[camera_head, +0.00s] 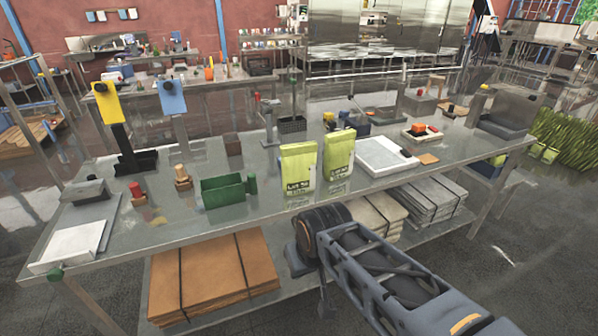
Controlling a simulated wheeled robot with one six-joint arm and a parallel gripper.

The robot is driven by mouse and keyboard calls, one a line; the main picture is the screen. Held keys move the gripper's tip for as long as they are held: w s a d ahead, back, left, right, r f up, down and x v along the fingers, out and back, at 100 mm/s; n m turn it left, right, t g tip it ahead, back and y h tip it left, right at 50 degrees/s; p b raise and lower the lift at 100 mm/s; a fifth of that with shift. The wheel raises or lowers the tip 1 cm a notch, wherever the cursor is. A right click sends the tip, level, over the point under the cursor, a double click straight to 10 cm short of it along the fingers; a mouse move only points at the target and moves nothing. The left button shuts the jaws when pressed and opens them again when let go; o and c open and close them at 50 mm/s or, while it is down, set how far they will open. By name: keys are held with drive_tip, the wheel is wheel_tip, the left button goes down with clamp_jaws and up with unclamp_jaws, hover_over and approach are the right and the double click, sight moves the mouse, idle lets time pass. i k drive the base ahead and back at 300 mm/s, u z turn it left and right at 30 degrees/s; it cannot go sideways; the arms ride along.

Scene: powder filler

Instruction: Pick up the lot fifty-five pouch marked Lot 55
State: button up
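Two yellow-green pouches stand upright side by side near the front edge of the metal table (250,215). The left pouch (298,160) is nearer and has a dark printed label low on its front. The right pouch (339,150) stands slightly farther back and also carries a label. Both labels seem to start with "Lot", but the digits are too small to read surely. My arm reaches in from the lower right, and my gripper (305,262) is at its far end, below and in front of the table edge, apart from both pouches. Its fingers are not clear, so its opening cannot be told.
A green open box (224,192) stands left of the pouches, and a white tray-like device (385,156) stands close on their right. Two stamps (182,178) and yellow and blue cards on stands are farther left.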

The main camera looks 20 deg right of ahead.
sight(339, 152)
drive_tip(key=z, duration=2)
drive_tip(key=i, duration=1.95)
drive_tip(key=u, duration=3)
